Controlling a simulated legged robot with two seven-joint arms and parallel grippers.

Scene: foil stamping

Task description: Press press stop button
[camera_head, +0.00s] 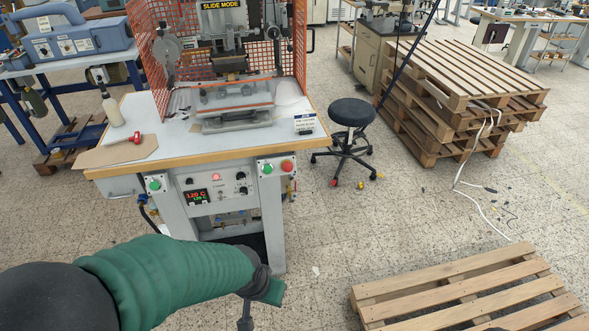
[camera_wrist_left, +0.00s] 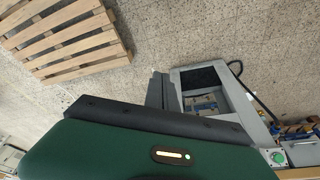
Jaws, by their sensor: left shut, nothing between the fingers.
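The foil stamping press stands on a bench at upper centre. A red stop button (camera_head: 287,166) sits on a grey box at the bench's front right corner, beside a green button (camera_head: 267,169). A second green button (camera_head: 154,184) is on a box at the front left. In the left wrist view one green button (camera_wrist_left: 278,157) shows at the lower right; I see no red button there. My left arm, in a green sleeve, reaches in low from the left. Its gripper (camera_head: 246,318) is shut and empty, below and in front of the bench, apart from the buttons. My right gripper is out of view.
A control panel with a red readout (camera_head: 197,196) is on the bench front. A black stool (camera_head: 352,112) stands right of the bench. A wooden pallet (camera_head: 470,290) lies at lower right; stacked pallets (camera_head: 460,85) stand behind. Floor between is mostly clear.

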